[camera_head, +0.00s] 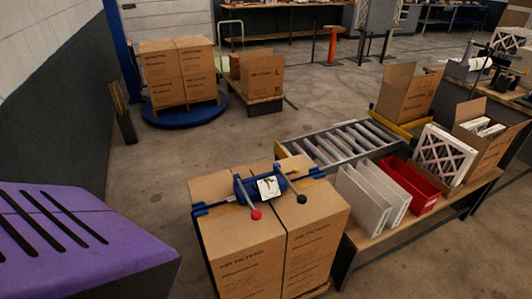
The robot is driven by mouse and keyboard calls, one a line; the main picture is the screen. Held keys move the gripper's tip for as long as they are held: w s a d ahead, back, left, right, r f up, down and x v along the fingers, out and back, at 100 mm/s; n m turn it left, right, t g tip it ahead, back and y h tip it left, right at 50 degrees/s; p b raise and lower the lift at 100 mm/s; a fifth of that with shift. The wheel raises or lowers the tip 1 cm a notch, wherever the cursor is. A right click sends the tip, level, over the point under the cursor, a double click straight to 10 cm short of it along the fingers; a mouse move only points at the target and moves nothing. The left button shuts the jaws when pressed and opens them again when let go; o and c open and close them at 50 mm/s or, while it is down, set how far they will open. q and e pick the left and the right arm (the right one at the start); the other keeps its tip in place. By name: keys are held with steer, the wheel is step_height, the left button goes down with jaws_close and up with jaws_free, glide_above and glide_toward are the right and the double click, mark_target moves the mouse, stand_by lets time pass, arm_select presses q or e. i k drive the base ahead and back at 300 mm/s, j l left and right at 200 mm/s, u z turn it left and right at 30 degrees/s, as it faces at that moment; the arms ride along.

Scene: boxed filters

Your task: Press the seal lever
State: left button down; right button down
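A blue strapping tool (243,187) sits on top of two tall cardboard boxes (240,255) marked "AIR FILTERS". A thin lever (247,199) with a red knob (256,215) leans toward the front from the tool's left part. A second lever (292,187) with a black knob (301,199) leans to the front right. A white card with a green and red mark (268,187) is on the tool between them. I cannot read which lever is the seal lever. Neither of my grippers is in view, and nothing touches the levers.
A bench to the right holds white filter panels (370,199), a red bin (412,182) and an open carton (489,137). A roller conveyor (340,145) stands behind the boxes. Stacked boxes (178,71) stand on a blue turntable (185,113). The floor left of the boxes is clear.

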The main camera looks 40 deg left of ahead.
mark_target(256, 215)
steer(key=u, duration=1.2)
